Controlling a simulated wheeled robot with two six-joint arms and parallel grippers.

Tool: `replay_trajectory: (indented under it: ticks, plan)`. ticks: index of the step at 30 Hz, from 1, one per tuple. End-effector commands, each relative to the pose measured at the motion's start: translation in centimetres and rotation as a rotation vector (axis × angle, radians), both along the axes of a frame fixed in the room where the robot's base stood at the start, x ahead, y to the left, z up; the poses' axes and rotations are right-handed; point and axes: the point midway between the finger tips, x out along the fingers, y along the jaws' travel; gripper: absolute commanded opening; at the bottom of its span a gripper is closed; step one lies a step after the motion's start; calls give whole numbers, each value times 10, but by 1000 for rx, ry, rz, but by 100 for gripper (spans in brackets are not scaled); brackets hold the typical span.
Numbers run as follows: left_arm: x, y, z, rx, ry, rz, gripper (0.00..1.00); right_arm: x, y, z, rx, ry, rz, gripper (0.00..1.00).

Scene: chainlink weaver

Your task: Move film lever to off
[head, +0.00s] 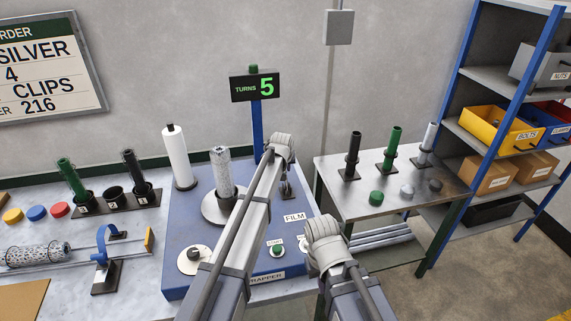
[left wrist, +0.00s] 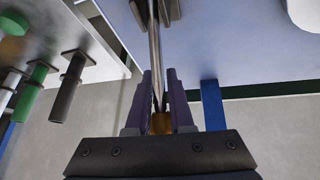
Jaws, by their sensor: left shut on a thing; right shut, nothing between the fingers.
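The film lever (left wrist: 154,45) is a thin metal rod with a brass-coloured end in the left wrist view. My left gripper (left wrist: 162,92) is shut on it near that end, one finger on each side. In the head view my left arm reaches over the blue wrapper (head: 180,255), and its wrist hides most of the lever. The FILM label (head: 294,217) is readable just in front of the lever's base. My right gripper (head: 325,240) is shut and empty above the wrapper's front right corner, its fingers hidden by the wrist.
A green button (head: 277,250) lies between my arms. The turns sign (head: 254,87) reads 5. A metal side table (head: 335,175) with posts stands right.

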Motion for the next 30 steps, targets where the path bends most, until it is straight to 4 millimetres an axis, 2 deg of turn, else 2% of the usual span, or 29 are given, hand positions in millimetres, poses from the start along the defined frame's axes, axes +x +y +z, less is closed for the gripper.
replay_trajectory:
  ticks: [1, 4, 15, 29, 30]
  plan:
    - [11, 1, 3, -9, 15, 0, 0, 0, 0, 5, 0, 0, 0, 0]
    - [14, 2, -1, -26, 66, 2, 0, 0, 0, 7, 0, 0, 0, 0]
    - [17, 4, -9, -61, 175, 1, 0, 0, 0, 9, 0, 0, 0, 0]
    - [18, 5, -10, -64, 186, 2, 0, 0, 0, 8, 0, 0, 0, 0]
    - [18, 5, -10, -64, 186, 2, 21, 0, 0, 8, 0, 0, 0, 0]
